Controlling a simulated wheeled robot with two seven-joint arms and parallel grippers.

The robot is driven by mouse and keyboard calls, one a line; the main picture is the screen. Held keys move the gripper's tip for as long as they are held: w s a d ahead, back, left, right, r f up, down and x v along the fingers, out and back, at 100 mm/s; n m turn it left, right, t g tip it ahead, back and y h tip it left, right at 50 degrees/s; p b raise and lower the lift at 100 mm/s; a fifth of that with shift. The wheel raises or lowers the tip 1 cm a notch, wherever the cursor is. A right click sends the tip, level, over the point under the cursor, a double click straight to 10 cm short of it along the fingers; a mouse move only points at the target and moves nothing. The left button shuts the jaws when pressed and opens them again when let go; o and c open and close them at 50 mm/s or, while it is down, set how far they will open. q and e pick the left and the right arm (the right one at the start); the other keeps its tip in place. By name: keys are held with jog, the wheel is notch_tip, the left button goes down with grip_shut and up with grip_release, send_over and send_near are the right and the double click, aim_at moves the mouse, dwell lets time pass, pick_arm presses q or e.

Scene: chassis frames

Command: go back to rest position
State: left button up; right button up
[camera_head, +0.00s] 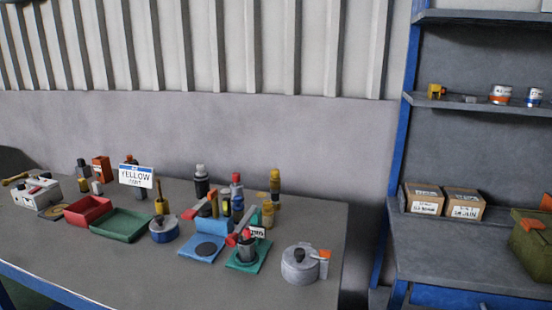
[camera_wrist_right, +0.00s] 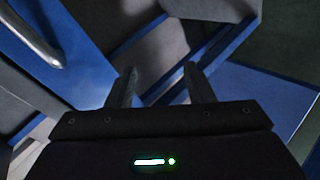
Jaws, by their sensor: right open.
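My right gripper (camera_wrist_right: 158,88) shows in the right wrist view with its two dark fingers apart and nothing between them. Blue panels and grey surfaces lie beyond the fingers, and no tabletop object is near them. Neither gripper shows in the head view. My left gripper is out of sight.
A blue-framed shelf (camera_head: 398,120) on the right holds boxes (camera_head: 424,199) and cans. The table's front left is clear.

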jog(key=s+d+f+m+g+h, duration=0.2)
jog(key=s+d+f, duration=0.3)
jog(key=s+d, duration=0.4)
jog(key=s+d+f+m+g+h, duration=0.1)
jog(key=s+d+f+g+h, duration=0.3)
jog(key=s+d, duration=0.5)
jog(key=s+d+f+m+g+h, duration=0.1)
jog(key=s+d+g, duration=0.1)
jog(key=s+d, duration=0.55)
jog(key=s+d+f+m+g+h, duration=0.15)
jog(key=s+d, duration=0.35)
jog(key=s, duration=0.5)
jog(key=s+a+f+m+y, duration=0.1)
jog(key=s+a+f+y, duration=0.1)
jog(key=a+f, duration=0.65)
jog(key=s+a+f+m+y, duration=0.15)
jog(key=a+f, duration=0.35)
jog(key=a, duration=0.6)
jog(key=s+a+f+y, duration=0.25)
jog(key=a+f, duration=0.35)
jog(key=a, duration=0.3)
jog(key=s+a+f+y, duration=0.1)
jog(key=a+f+y, duration=0.1)
jog(key=a, duration=1.3)
jog(key=s+a+f+m+y+p, duration=0.1)
jog(key=a+f, duration=0.2)
jog(key=a, duration=1.3)
jog(key=shift+a+f+g+y, duration=0.2)
jog(key=shift+g+y, duration=0.15)
